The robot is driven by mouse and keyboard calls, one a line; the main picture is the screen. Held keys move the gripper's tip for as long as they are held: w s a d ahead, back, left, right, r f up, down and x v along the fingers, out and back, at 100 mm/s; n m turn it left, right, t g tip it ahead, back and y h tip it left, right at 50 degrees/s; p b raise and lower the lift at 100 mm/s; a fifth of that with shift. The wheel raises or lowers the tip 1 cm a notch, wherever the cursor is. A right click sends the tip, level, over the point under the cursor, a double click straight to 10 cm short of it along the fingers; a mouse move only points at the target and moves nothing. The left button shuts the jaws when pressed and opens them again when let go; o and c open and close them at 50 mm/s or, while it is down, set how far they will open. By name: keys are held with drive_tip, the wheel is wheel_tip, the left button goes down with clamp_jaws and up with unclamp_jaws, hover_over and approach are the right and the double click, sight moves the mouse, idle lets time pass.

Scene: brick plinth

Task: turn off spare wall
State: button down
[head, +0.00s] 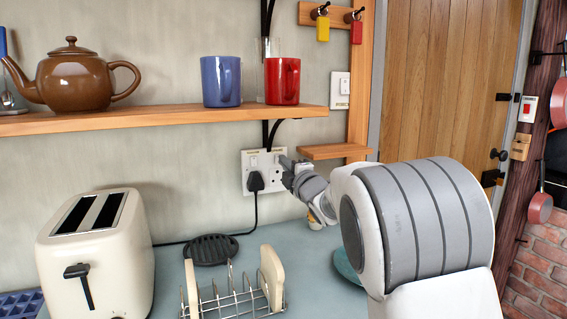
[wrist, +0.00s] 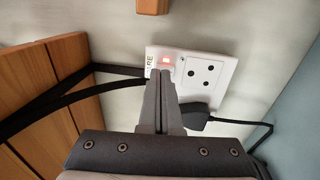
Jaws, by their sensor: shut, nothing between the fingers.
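A white double wall socket (head: 250,160) is on the wall below the shelf; it also shows in the wrist view (wrist: 225,73). In the wrist view one outlet is empty, and a black plug (wrist: 196,118) sits in the other. A reddish lit switch (wrist: 166,60) is beside the empty outlet, next to a partly hidden label ending in "RE". My gripper (wrist: 160,74) is shut and empty, its tips right at this switch and covering part of it. Contact cannot be told. In the head view my gripper (head: 287,166) is at the socket's right edge.
The wooden shelf (head: 170,118) above holds a brown teapot (head: 75,83), a blue mug (head: 221,82) and a red mug (head: 282,82). A cream toaster (head: 95,255) and a toast rack (head: 235,303) stand on the counter. Another wall switch (head: 340,86) is higher up.

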drive_tip(key=shift+w+a+r, duration=0.1)
drive_tip(key=shift+w+a, duration=0.1)
drive_tip(key=shift+w, duration=0.35)
